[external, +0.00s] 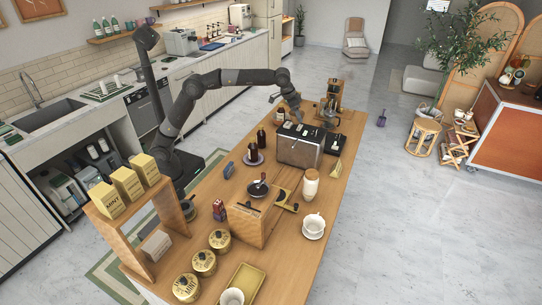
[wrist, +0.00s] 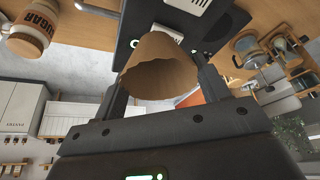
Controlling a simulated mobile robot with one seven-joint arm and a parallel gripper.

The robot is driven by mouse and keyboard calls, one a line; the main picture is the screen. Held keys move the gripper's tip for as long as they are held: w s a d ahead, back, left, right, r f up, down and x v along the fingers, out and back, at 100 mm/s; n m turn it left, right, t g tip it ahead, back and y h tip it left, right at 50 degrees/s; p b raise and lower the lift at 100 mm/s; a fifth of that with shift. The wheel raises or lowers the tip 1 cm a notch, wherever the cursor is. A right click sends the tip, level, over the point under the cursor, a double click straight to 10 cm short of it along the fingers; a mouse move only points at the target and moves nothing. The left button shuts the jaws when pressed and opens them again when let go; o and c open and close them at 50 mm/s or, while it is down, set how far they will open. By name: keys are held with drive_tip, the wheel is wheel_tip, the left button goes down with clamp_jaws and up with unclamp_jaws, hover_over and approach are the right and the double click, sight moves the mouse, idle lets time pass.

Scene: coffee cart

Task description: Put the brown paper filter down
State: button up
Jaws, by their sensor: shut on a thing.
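The brown paper filter (wrist: 158,68) is a tan cone-shaped piece with a wavy edge, between the two dark fingers of my gripper (wrist: 161,62) in the wrist view. The gripper is shut on it. In the external view my gripper (external: 297,112) is over the far part of the wooden table (external: 345,150), close above or behind the black-and-silver machine (external: 300,150). I cannot make out the held filter clearly there. The wooden stand with glass ware (external: 332,98) is just right of the gripper; it also shows at the right of the wrist view (wrist: 250,48).
A small tan upright piece (external: 334,169) is beside the machine. The table's right edge strip is mostly clear.

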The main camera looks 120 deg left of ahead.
drive_tip(key=s+a+r+n+y, duration=0.1)
drive_tip(key=s+a+r+n, duration=0.15)
drive_tip(key=s+a, duration=0.9)
drive_tip(key=s+a+f+n, duration=0.1)
drive_tip(key=s+a+f, duration=0.1)
drive_tip(key=s+f, duration=0.4)
drive_tip(key=s+a+f+n+g, duration=0.1)
drive_tip(key=s+a+f, duration=0.2)
drive_tip(key=s+f, duration=0.3)
drive_tip(key=s+a+f+n+g, duration=0.1)
drive_tip(key=s+a+f, duration=0.2)
drive_tip(key=f, duration=0.9)
drive_tip(key=shift+s+a+f+n, duration=0.1)
drive_tip(key=shift+s+f+n, duration=0.1)
drive_tip(key=shift+s, duration=0.55)
drive_tip(key=shift+s+a+f+n, duration=0.1)
drive_tip(key=shift+s+n, duration=0.05)
drive_tip(key=shift+s, duration=0.6)
drive_tip(key=shift+y, duration=0.3)
drive_tip(key=shift+f, duration=2)
drive_tip(key=shift+f, duration=0.2)
drive_tip(key=o, duration=0.9)
drive_tip(key=shift+o, duration=0.2)
drive_tip(key=v, duration=1.2)
drive_tip(key=shift+r, duration=0.2)
